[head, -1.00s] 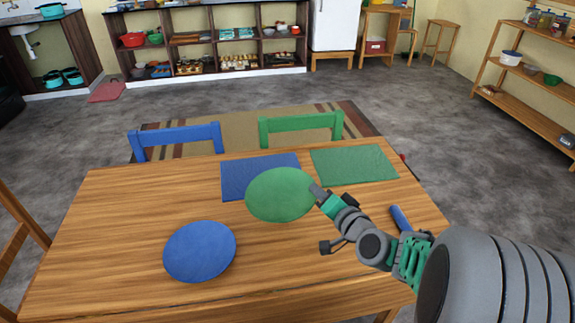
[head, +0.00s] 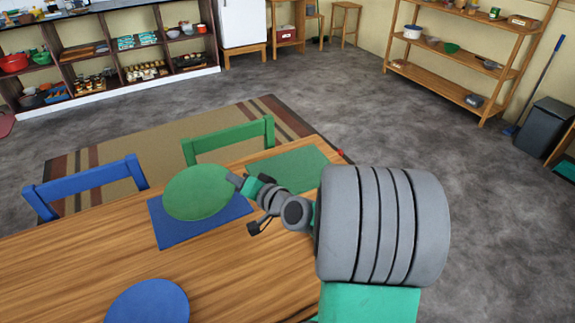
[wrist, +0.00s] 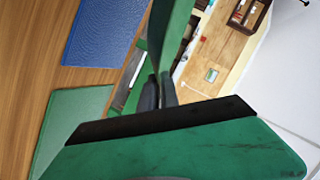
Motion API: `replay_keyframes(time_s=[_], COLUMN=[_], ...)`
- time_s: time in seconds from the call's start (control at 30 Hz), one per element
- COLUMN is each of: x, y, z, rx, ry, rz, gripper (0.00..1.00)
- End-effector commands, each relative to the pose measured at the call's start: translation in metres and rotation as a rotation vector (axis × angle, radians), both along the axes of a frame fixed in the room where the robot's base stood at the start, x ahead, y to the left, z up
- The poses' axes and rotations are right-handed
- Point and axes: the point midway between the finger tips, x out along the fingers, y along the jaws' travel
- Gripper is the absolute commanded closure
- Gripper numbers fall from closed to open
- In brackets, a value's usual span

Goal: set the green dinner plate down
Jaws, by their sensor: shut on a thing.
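The green dinner plate (head: 197,193) is held up above the table in the head view, in front of the blue placemat (head: 205,232) as seen from here. My gripper (head: 238,181) is shut on the plate's right edge. In the wrist view the plate (wrist: 170,35) shows nearly edge-on between the dark fingertips (wrist: 158,92). The green placemat (head: 290,170) lies bare at the table's far right; it also shows in the wrist view (wrist: 72,122). The plate hides part of the blue placemat. The gap between plate and table is hard to judge.
A blue plate (head: 148,303) lies on the wooden table (head: 225,278) at the near side. A blue chair (head: 88,185) and a green chair (head: 230,140) stand at the far edge. Shelves (head: 470,50) stand beyond open floor at right.

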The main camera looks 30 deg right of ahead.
Motion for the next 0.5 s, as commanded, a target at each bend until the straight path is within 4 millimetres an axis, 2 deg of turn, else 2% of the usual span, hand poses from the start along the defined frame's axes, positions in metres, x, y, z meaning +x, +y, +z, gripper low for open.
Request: replay_keyframes(time_s=[0.03,0.1,0.2,0.3,0.4,0.5], x=[0.001,-0.001,-0.01,-0.022,-0.031,-0.029], y=[-0.026,-0.059,-0.108,-0.147,-0.168,-0.181], z=[0.005,0.009,0.014,0.017,0.018,0.014], rx=[0.011,0.026,0.048,0.062,0.069,0.072], ry=[0.006,0.01,0.014,0.013,0.011,0.009], rz=[-0.03,-0.06,-0.104,-0.138,-0.155,-0.161], gripper=[1.0,1.0,1.0,1.0,1.0,1.0])
